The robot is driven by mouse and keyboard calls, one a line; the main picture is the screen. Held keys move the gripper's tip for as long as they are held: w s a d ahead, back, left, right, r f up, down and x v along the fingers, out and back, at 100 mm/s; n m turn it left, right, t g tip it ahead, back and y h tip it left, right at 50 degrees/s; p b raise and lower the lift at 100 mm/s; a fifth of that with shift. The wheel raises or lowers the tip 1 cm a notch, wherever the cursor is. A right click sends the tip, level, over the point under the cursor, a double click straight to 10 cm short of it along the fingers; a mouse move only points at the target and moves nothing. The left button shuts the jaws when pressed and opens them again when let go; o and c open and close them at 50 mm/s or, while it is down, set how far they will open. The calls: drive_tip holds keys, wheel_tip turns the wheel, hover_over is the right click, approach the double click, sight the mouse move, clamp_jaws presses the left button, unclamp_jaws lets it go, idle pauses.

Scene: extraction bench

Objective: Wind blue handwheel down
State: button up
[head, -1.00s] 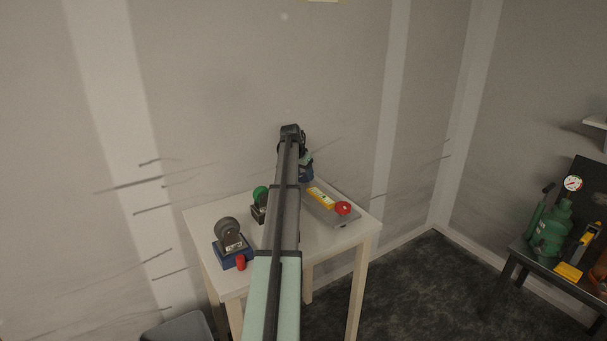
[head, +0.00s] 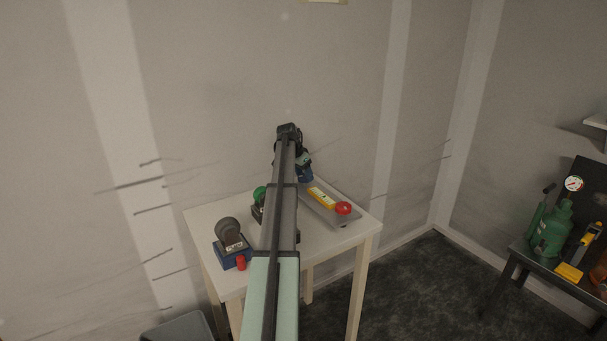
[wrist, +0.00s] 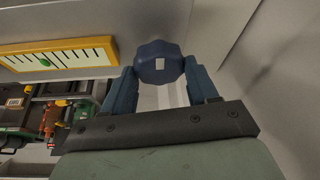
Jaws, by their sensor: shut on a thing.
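The blue handwheel (wrist: 158,70) shows in the wrist view as a dark blue faceted knob with a pale square mark on its face. My gripper (wrist: 160,76) has one blue finger on each side of it and is shut on it. In the head view my gripper (head: 305,172) is at the back of the table, beside the grey plate (head: 346,220); the handwheel cannot be told apart from the fingers there. A yellow-framed scale (head: 321,196) lies on the plate. It also shows in the wrist view (wrist: 70,48), with a green marker toward its left part.
A red knob (head: 343,208) sits at the plate's front right. A grey wheel on a blue base (head: 229,255), a small red cylinder (head: 241,263) and a green wheel (head: 259,193) stand on the white table (head: 204,217). My arm hides the table's middle. A green jack (head: 549,237) stands far right.

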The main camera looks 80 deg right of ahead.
drive_tip(key=o, duration=1.1)
drive_tip(key=shift+c, duration=0.2)
drive_tip(key=v, duration=1.3)
drive_tip(key=shift+a+r, duration=0.15)
drive_tip(key=shift+r, duration=0.2)
